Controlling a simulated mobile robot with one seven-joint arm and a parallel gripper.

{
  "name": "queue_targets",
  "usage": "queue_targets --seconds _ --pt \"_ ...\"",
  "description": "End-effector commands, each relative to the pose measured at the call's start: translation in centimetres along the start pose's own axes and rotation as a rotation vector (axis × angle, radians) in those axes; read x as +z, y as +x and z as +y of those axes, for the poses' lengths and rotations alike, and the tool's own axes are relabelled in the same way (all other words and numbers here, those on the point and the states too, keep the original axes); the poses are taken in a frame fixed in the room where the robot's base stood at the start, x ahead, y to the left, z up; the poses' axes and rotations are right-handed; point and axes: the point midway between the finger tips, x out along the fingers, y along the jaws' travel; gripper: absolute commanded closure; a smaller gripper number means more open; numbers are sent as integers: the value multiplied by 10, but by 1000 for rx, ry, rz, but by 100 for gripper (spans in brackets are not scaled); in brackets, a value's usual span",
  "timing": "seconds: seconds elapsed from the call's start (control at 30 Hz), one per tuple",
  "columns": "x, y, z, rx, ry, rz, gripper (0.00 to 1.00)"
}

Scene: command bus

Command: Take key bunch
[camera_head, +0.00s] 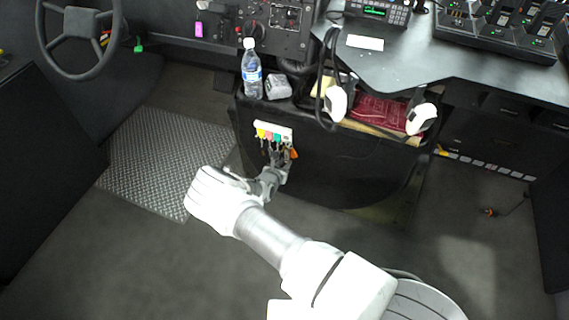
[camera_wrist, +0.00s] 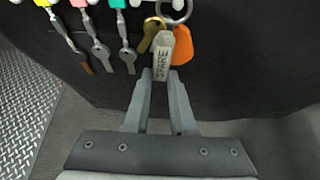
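The key bunch hangs at the right end of the white key rack (camera_head: 273,131) on the dark front panel. In the wrist view the key bunch (camera_wrist: 165,45) has a metal ring, a brass key, a grey lettered tag and an orange fob (camera_wrist: 183,50). The orange fob also shows in the head view (camera_head: 294,154). My gripper (camera_wrist: 160,74) points at the bunch, its two fingers apart with a gap between them. The lower end of the grey tag appears at the fingertips; I cannot tell whether they touch it.
Single keys with yellow, pink and green tags hang left of the bunch, such as the green-tagged key (camera_wrist: 127,50). A water bottle (camera_head: 251,70) stands on the ledge above. A metal tread plate (camera_head: 165,160) lies on the floor at left.

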Motion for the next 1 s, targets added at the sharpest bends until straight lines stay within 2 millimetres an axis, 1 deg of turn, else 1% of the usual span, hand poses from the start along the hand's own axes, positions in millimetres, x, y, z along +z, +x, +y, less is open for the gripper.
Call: queue_targets --seconds 0.03,0.07,1.0 --pt "0 0 0 0 0 0 97" --pt "0 0 0 0 0 0 100" --pt "4 -2 0 0 0 0 100"
